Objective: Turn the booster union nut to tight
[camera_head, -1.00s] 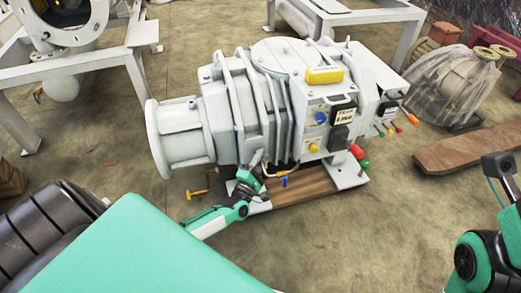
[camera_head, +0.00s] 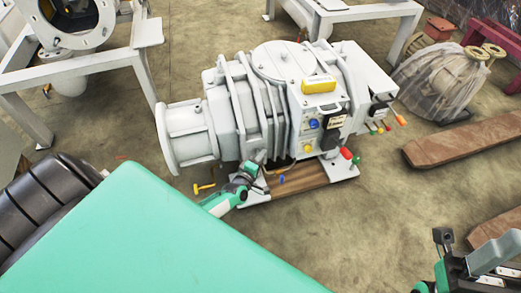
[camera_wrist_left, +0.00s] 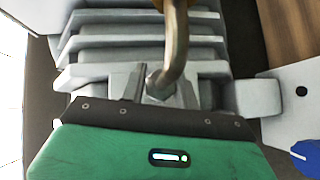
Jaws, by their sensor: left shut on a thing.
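The booster (camera_head: 265,105), a large pale grey ribbed machine, stands mid-view in the head view. My left gripper (camera_head: 252,168) is low at its front side, by the thin brass pipe (camera_head: 279,169). In the left wrist view, a bent brass pipe (camera_wrist_left: 178,45) runs down to a grey union nut (camera_wrist_left: 158,88). My left gripper's fingers (camera_wrist_left: 160,92) are shut on the nut, one on each side, and partly hide it. How tight the nut is cannot be seen. Part of my right arm (camera_head: 480,265) shows at the lower right; its fingers cannot be made out.
A wooden board (camera_head: 310,180) lies under the booster. A yellow T-shaped tool (camera_head: 204,188) and a small blue object (camera_head: 282,179) lie near it. Red and green knobs (camera_head: 350,157) stick out at the right. A wooden beam (camera_head: 470,140) lies on the floor beyond.

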